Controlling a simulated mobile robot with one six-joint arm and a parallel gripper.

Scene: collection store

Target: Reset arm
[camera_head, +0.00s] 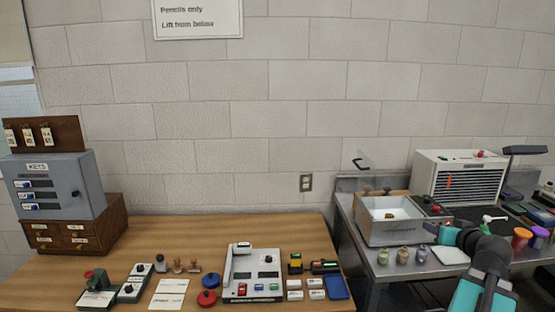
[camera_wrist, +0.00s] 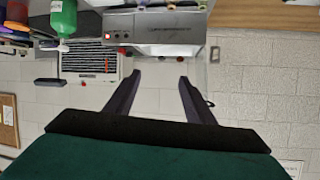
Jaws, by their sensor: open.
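My arm rises at the lower right of the head view, teal and dark grey, reaching over the front of the metal bench. My gripper (camera_wrist: 159,82) shows in the wrist view with its two dark fingers spread apart and nothing between them. Beyond the fingers is pale block wall. The wrist picture appears upside down, with the bench things along its top. In the head view the fingers are too small to make out clearly.
The metal bench holds a grey basin unit (camera_head: 378,231), a white grilled box (camera_head: 458,178) and small jars (camera_head: 402,256) near my arm. A green bottle (camera_wrist: 63,18) shows in the wrist view. The wooden table (camera_head: 130,262) holds a key cabinet (camera_head: 62,190), stamps and a device (camera_head: 252,272).

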